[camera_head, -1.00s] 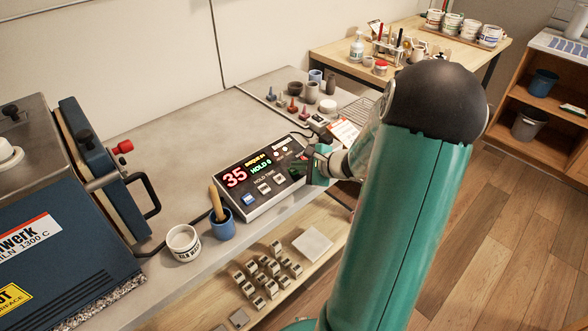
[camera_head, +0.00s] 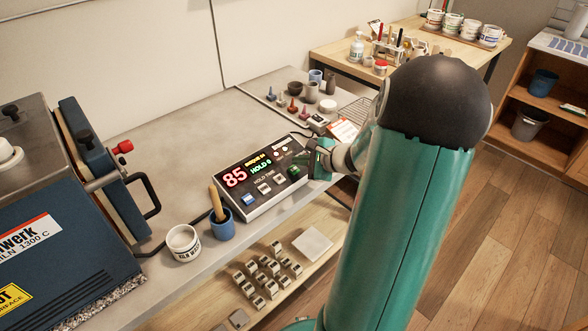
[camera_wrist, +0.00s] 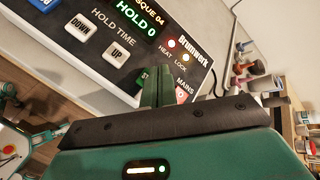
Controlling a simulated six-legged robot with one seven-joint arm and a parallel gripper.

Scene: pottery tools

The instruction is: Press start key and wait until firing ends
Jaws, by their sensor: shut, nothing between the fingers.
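The kiln controller (camera_head: 262,206) is a sloped box on the bench with a black panel. Its display (camera_head: 235,177) reads 85 in red, with "BISQUE 04" and a green "HOLD 0" beside it. The green start key (camera_head: 293,170) shows at the panel's right side. My gripper (camera_head: 312,163) is shut and empty, just right of that key and apparently clear of it. The HEAT light (camera_wrist: 171,43) and LOCK light (camera_wrist: 186,58) are lit.
The blue kiln (camera_head: 50,240) stands at left, its lid handle (camera_head: 146,195) jutting out. A blue cup (camera_head: 222,229) with a wooden tool and a white tub (camera_head: 183,243) stand left of the controller. Small pots and cones (camera_head: 292,104) stand behind. The bench's back-left is clear.

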